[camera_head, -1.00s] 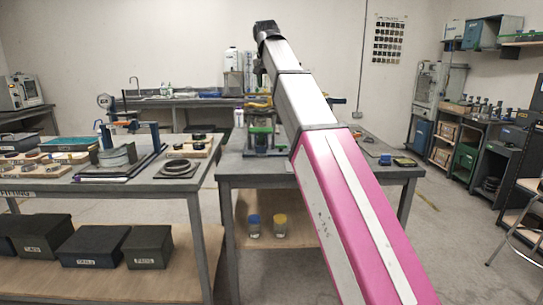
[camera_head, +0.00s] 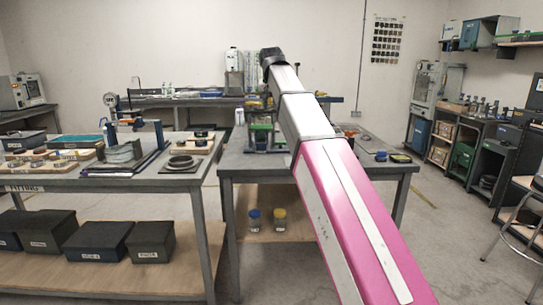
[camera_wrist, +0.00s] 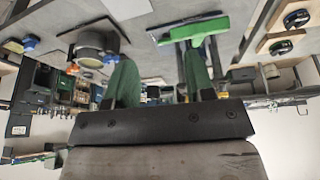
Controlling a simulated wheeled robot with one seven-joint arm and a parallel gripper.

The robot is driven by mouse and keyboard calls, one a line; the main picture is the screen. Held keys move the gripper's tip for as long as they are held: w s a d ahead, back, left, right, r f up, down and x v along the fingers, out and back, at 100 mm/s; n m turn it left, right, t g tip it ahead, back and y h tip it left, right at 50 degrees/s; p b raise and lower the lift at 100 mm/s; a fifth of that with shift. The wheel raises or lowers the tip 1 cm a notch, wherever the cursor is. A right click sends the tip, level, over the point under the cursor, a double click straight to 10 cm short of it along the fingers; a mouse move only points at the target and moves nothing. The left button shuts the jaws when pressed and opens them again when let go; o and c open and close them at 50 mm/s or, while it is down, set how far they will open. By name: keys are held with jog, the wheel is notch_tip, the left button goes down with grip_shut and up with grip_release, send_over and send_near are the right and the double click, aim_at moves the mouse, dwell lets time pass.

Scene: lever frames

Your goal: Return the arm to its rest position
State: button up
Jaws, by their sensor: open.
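My arm (camera_head: 340,200), pink near and grey farther out, reaches forward and up across the middle of the head view. Its dark far end (camera_head: 270,57) is in front of the back wall; the fingers cannot be made out there. In the wrist view, my gripper (camera_wrist: 160,60) shows two green fingers standing well apart, with nothing between them. The wrist view is upside down. A green fixture (camera_wrist: 196,29) and a grey round device (camera_wrist: 95,45) show on a bench beyond the fingers. The arm hides part of the middle bench (camera_head: 236,166).
A left bench (camera_head: 120,183) holds round parts and a blue-framed device (camera_head: 118,150), with dark boxes (camera_head: 95,242) on its lower shelf. Two jars (camera_head: 279,218) stand under the middle bench. Shelves (camera_head: 462,150) and a stool (camera_head: 517,222) are at right. Floor shows between them.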

jog(key=s+d+f+g, duration=0.1)
jog(key=s+d+f, duration=0.15)
jog(key=f, duration=0.85)
jog(key=s+d+f, duration=0.1)
jog(key=d+f, duration=0.3)
jog(key=f, duration=0.7)
jog(key=s+d+f+g, duration=0.1)
jog(key=d+f, duration=0.2)
jog(key=f, duration=0.8)
jog(key=s+d+f+g, duration=0.1)
jog(key=s+d+f, duration=0.3)
jog(key=s+f, duration=0.5)
jog(key=s+d+f+n+g, duration=0.1)
jog(key=s+d+f, duration=0.3)
jog(key=s+f, duration=0.5)
notch_tip(320, 180, down, 6)
jog(key=shift+d+f+y, duration=0.15)
jog(key=shift+d+y, duration=0.15)
jog(key=shift+d, duration=0.1)
jog(key=shift+c, duration=0.6)
